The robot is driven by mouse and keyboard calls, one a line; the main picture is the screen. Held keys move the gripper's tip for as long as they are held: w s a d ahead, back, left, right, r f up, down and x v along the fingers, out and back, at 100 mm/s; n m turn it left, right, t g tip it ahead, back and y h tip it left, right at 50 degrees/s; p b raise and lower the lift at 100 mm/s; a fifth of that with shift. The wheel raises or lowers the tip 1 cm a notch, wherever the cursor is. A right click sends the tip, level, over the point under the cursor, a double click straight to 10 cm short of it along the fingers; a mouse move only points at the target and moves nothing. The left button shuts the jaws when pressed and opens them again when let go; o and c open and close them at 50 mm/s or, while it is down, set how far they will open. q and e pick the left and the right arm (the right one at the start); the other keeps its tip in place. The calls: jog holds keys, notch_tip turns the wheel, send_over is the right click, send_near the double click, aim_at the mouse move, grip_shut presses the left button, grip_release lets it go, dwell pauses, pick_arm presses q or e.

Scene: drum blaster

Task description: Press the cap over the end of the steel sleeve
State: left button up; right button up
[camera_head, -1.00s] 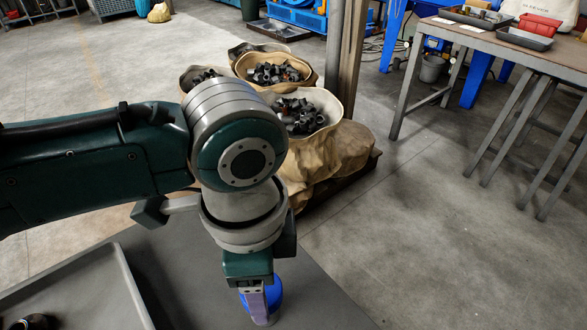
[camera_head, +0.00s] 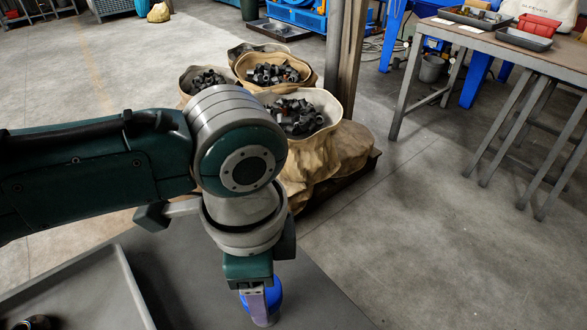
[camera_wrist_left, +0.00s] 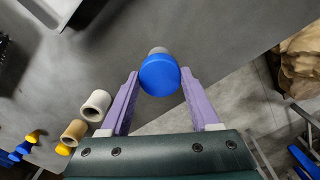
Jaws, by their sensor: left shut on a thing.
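The blue cap (camera_wrist_left: 160,75) sits between the two purple fingers of my left gripper (camera_wrist_left: 160,73) in the wrist view. The gripper is shut on it. A short grey piece of the steel sleeve (camera_wrist_left: 157,50) shows just behind the cap, in line with it. I cannot tell how far the cap covers the sleeve's end. In the head view the cap (camera_head: 276,291) is partly hidden behind a purple finger of my left gripper (camera_head: 263,318), low over the dark grey table. My right gripper is in no view.
A grey tray (camera_head: 129,287) lies on the table at left. Pale and tan rings (camera_wrist_left: 95,105) and several yellow and blue pieces show at the wrist view's lower left. Sacks of black fittings (camera_head: 297,117) stand beyond the table. A workbench (camera_head: 480,45) stands far right.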

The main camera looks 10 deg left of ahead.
pick_arm(q)
jog(key=shift+f, duration=0.55)
dwell(0.9)
jog(key=shift+f, duration=0.35)
dwell(0.5)
jog(key=o, duration=1.4)
jog(key=shift+o, duration=0.2)
notch_tip(320, 180, up, 5)
jog(key=p, duration=0.5)
